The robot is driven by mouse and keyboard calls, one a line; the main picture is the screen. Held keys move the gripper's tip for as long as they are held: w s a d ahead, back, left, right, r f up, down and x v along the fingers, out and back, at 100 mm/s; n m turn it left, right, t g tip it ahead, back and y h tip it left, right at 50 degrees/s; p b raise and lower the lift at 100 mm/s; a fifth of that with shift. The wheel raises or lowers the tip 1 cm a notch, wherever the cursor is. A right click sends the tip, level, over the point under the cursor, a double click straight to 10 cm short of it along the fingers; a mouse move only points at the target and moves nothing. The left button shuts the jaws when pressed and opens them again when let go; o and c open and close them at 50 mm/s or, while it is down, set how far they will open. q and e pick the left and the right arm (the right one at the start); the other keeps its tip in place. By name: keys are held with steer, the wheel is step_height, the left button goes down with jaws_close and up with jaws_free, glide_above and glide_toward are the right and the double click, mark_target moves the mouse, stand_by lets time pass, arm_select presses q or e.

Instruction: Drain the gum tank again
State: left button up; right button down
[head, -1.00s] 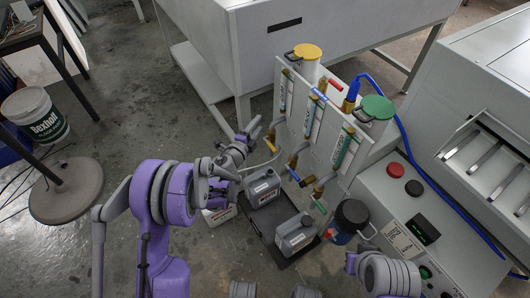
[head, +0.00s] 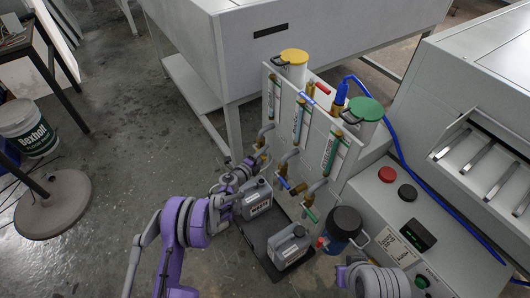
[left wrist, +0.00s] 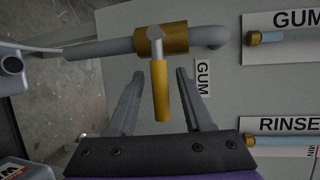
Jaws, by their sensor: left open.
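The gum drain valve has a brass body (left wrist: 162,40) on a grey pipe and a yellow lever handle (left wrist: 161,92), beside a GUM label (left wrist: 203,76) on the panel. My left gripper (left wrist: 157,75) is open, its fingers on either side of the handle with visible gaps; it is not closed on it. In the head view, my left gripper (head: 246,166) is by the leftmost pipe under the white panel (head: 314,122). A yellow-lidded tank (head: 294,72) stands behind the panel. A grey jug (head: 257,200) stands below the pipes.
A second grey jug (head: 289,246) stands on the black tray (head: 254,240). A green-lidded tank (head: 359,130), a dark-lidded container (head: 344,230) and the control box (head: 400,205) are to the right. The left floor is mostly open.

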arm_select(q)
steer(key=shift+w+d+f, duration=0.1)
steer(key=shift+w+d, duration=0.25)
steer(key=shift+w, duration=0.2)
jaws_close()
stand_by(1.1)
